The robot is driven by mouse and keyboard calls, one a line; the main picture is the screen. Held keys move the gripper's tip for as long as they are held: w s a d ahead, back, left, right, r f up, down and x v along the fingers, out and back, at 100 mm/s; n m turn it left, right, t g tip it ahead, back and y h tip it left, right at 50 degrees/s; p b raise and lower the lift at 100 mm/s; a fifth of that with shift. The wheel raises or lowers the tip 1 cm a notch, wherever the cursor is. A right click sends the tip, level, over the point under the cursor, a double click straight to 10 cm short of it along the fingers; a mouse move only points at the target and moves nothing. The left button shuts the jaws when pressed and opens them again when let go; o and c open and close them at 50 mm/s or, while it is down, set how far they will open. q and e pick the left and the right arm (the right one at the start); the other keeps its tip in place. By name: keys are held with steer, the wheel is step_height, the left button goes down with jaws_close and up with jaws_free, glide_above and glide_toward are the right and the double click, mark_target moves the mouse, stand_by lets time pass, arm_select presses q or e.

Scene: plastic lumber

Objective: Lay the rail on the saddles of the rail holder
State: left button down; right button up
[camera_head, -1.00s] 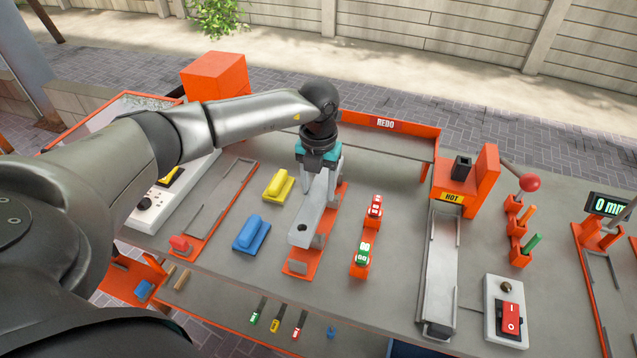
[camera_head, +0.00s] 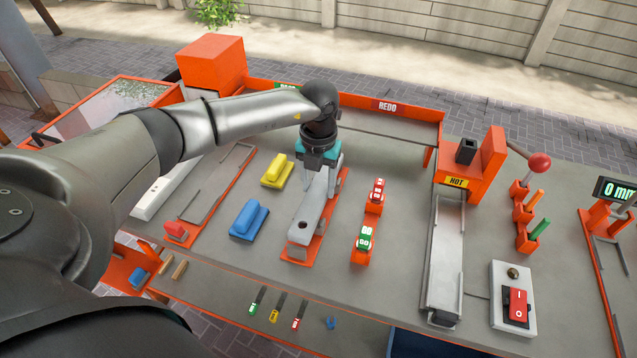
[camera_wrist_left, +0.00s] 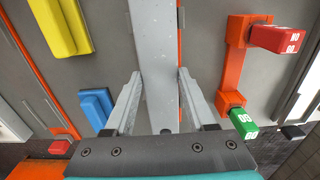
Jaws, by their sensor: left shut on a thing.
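The rail is a long light grey bar (camera_head: 305,222) with a dark hole near its front end. It lies lengthwise over the orange rail holder (camera_head: 327,228). My left gripper (camera_head: 321,190) points down and is shut on the rail, one finger on each side. In the left wrist view the rail (camera_wrist_left: 156,45) runs up the picture between the two fingers (camera_wrist_left: 160,76). The rail hides most of the saddles, so I cannot tell whether it rests on them or hangs just above. My right gripper is not in view.
Blue (camera_head: 247,220) and yellow (camera_head: 277,171) handled blocks stand left of the holder. An orange stand with red and green blocks (camera_head: 366,238) is close on its right. Farther right are a grey channel (camera_head: 445,265) and a red switch (camera_head: 516,306).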

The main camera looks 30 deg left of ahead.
arm_select(q)
steer(key=shift+f+b, duration=0.4)
steer(key=shift+f, duration=0.25)
steer(key=shift+c, duration=0.7)
jaws_free()
step_height(320, 180, up, 15)
steer(key=p, duration=0.1)
steer(key=shift+r, duration=0.15)
